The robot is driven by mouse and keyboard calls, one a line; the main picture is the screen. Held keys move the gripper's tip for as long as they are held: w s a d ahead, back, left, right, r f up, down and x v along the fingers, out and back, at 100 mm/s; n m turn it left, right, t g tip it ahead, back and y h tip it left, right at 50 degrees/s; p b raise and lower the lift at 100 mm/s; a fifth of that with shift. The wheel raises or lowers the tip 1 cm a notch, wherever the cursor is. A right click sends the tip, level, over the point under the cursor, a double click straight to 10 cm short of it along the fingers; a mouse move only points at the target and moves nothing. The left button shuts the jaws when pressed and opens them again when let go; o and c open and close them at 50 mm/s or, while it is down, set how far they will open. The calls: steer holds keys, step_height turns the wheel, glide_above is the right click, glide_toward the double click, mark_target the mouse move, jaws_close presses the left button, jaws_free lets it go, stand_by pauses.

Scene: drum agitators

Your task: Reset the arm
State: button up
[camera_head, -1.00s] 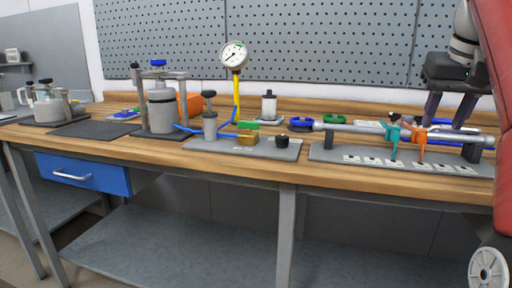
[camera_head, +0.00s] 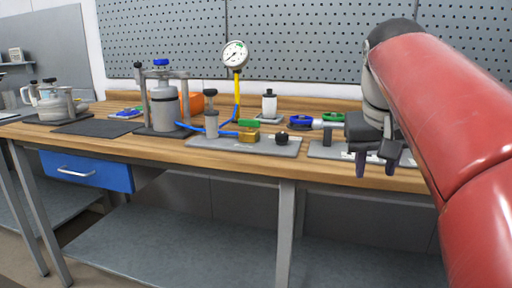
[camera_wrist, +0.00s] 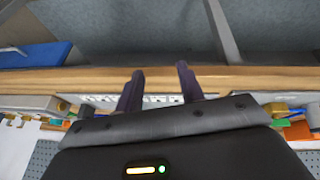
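My gripper (camera_head: 375,168) hangs at the right in the head view, over the front edge of the bench near the right-hand base plate. Its two dark fingers are apart with nothing between them. In the wrist view my gripper (camera_wrist: 160,82) also shows its fingers spread and empty, pointing toward the wooden bench edge (camera_wrist: 90,80). My red arm covers the right side of the head view and hides most of the right-hand plate and the tube on it.
The wooden bench (camera_head: 225,160) holds a pressure gauge (camera_head: 235,54), a grey canister in a frame (camera_head: 163,108), a white bottle (camera_head: 269,104) and blue and green rings (camera_head: 300,120). A blue drawer (camera_head: 88,171) hangs at left. A pegboard (camera_head: 300,45) stands behind.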

steer(key=s+a+f, duration=0.2)
steer(key=s+f, duration=0.3)
steer(key=f, duration=0.3)
steer(key=s+a+f+n+t+y, duration=0.1)
steer(key=s+f, duration=0.4)
steer(key=f, duration=0.3)
steer(key=s+a+f+y, duration=0.1)
steer(key=s+a+f, duration=0.1)
steer(key=s+f, duration=0.3)
step_height(320, 180, down, 3)
steer(key=shift+a+f, duration=0.1)
steer(key=shift+a, duration=0.2)
stand_by(0.4)
